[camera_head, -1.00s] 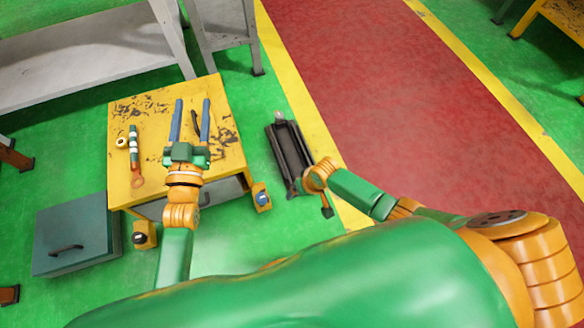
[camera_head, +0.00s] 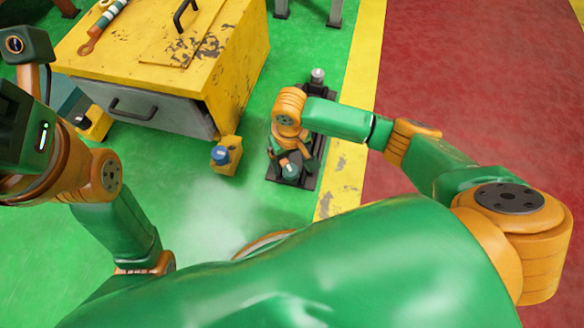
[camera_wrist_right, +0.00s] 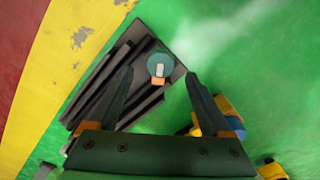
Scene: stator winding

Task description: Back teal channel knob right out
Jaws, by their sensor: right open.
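The dark channel (camera_head: 318,122) lies on the green floor beside the yellow line, partly hidden under my right arm in the head view. In the right wrist view, the channel (camera_wrist_right: 118,84) runs diagonally with several ridges. The round teal knob (camera_wrist_right: 159,64), with a small pale and orange piece at its near edge, shows at one end of it. My right gripper (camera_wrist_right: 158,80) is open and empty, its fingers apart on either side of the knob's line. Contact cannot be told. My left arm is raised at the left edge of the head view; its fingers are not clearly visible.
A yellow cabinet (camera_head: 235,75) with a grey drawer stands left of the channel. A small yellow block with a blue knob (camera_head: 221,156) is at its near corner. A silver cylinder (camera_head: 318,76) stands at the channel's far end. Green floor is clear in front.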

